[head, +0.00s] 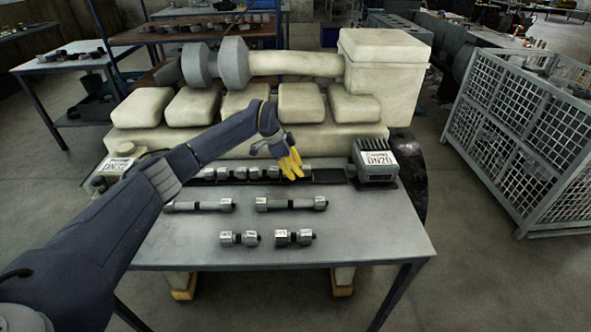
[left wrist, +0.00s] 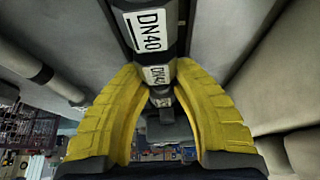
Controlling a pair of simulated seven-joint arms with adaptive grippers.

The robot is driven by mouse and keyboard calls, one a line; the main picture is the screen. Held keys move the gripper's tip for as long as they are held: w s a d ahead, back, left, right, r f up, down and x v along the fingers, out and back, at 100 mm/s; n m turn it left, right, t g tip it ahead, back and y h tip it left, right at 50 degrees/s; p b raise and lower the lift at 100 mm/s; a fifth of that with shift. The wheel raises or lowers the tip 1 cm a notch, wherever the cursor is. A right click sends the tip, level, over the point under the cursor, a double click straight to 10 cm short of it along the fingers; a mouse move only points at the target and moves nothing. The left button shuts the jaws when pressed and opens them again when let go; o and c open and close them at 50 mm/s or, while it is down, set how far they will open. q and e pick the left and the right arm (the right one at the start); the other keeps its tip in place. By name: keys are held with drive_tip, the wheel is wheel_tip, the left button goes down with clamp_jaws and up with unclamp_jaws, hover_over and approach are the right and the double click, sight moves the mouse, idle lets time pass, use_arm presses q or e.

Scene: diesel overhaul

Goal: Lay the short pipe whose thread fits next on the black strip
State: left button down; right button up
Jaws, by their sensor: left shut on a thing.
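My left gripper (head: 292,168) reaches over the back of the table, at the right end of a row of grey fittings (head: 252,172) on the black strip (head: 329,176). Its yellow fingers are shut on a grey pipe piece with a DN40 label (left wrist: 158,75). Another piece labelled DN40 (left wrist: 149,30) lies in line beyond it. In the head view the fingers mostly hide the held piece. Two short pipes lie at the front, a left one (head: 240,238) and a right one (head: 293,238). Behind them lie two longer pipes, left (head: 200,206) and right (head: 291,203). My right gripper is out of view.
A grey block labelled DN20 (head: 377,162) stands at the strip's right end. A block labelled DN32 (head: 116,168) stands at the left. A cream engine (head: 300,130) rises behind the table (head: 350,235). The table's right front is bare.

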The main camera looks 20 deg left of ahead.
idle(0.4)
use_arm(q)
drive_tip(key=c, duration=1)
unclamp_jaws()
drive_tip(key=shift+f, duration=0.1)
drive_tip(key=v, duration=1.2)
